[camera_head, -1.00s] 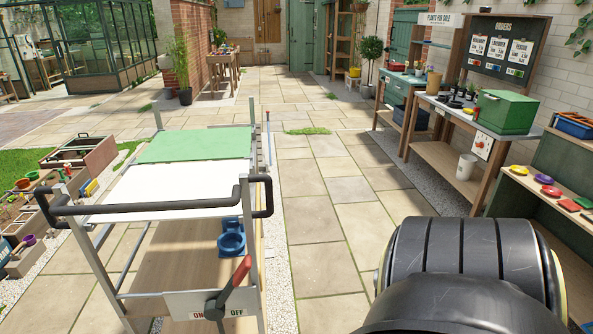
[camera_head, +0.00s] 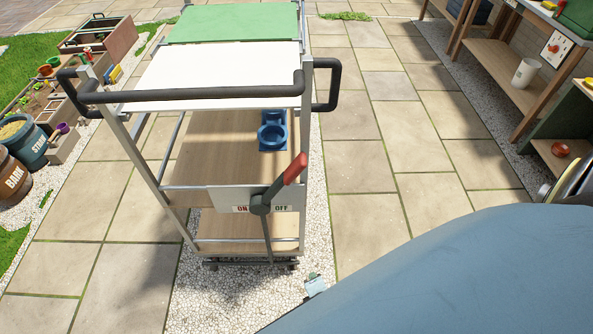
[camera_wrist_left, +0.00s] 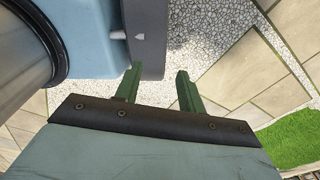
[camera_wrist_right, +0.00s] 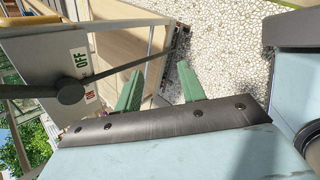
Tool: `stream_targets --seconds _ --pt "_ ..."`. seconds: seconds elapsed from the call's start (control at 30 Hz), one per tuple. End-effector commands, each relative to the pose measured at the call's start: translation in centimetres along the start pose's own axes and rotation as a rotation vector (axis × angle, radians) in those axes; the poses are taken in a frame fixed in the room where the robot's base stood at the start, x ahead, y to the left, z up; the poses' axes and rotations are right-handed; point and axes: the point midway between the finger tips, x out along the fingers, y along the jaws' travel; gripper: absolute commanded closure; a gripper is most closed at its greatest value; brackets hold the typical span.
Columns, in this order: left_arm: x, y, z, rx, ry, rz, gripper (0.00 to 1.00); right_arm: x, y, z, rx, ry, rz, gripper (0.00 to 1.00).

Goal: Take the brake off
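The brake lever stands on the near end of the cart (camera_head: 225,95). Its red grip (camera_head: 296,168) tilts up and right from a dark hub (camera_head: 260,204), and a thin rod runs down below. Behind the hub is a pale plate (camera_head: 225,197) marked ON at left, partly covered, and OFF at right. The right wrist view shows the hub (camera_wrist_right: 70,90) and plate (camera_wrist_right: 45,60); the red grip is out of that view. My right gripper (camera_wrist_right: 160,72) is open and empty, apart from the lever. My left gripper (camera_wrist_left: 160,72) is open and empty over the ground.
A black push handle (camera_head: 190,94) spans the cart above the lever. A blue holder (camera_head: 272,132) sits on its shelf. Barrels (camera_head: 25,140) and planters stand left; a workbench (camera_head: 500,75) stands right. Paving beside the cart is clear.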

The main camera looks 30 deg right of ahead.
Motion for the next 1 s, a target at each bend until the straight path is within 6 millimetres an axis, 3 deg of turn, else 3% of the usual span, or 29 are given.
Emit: stream_targets --seconds 0.03,0.1,0.2,0.33,0.5,0.6,0.77,1.0 --pt "0.8 -0.4 0.0 0.003 0.001 -0.005 0.60 -0.3 3.2 -0.1 -0.092 -0.042 0.094 0.60" --pt "1.3 -0.9 -0.2 0.005 0.005 -0.012 0.60 -1.4 7.8 0.4 -0.229 -0.130 0.221 0.60" --pt "1.9 -1.6 -0.8 0.009 0.014 -0.021 0.60 -3.9 13.8 1.3 -0.384 -0.276 0.378 0.60" --pt "2.5 -1.9 -1.6 0.010 0.027 -0.025 0.60 -7.5 19.3 2.6 -0.515 -0.459 0.523 0.60" --pt "2.9 -1.9 -1.8 0.010 0.033 -0.025 0.60 -10.7 22.9 3.7 -0.593 -0.608 0.612 0.60" --pt "2.9 -1.9 -1.8 0.010 0.032 -0.024 0.60 -11.1 23.8 4.0 -0.608 -0.638 0.628 0.60" --pt "2.7 -1.7 -1.5 0.009 0.028 -0.022 0.60 -9.9 25.4 4.8 -0.608 -0.642 0.631 0.60" --pt "2.7 -1.5 -1.0 0.007 0.019 -0.019 0.60 -6.6 28.9 6.5 -0.608 -0.640 0.630 0.60"
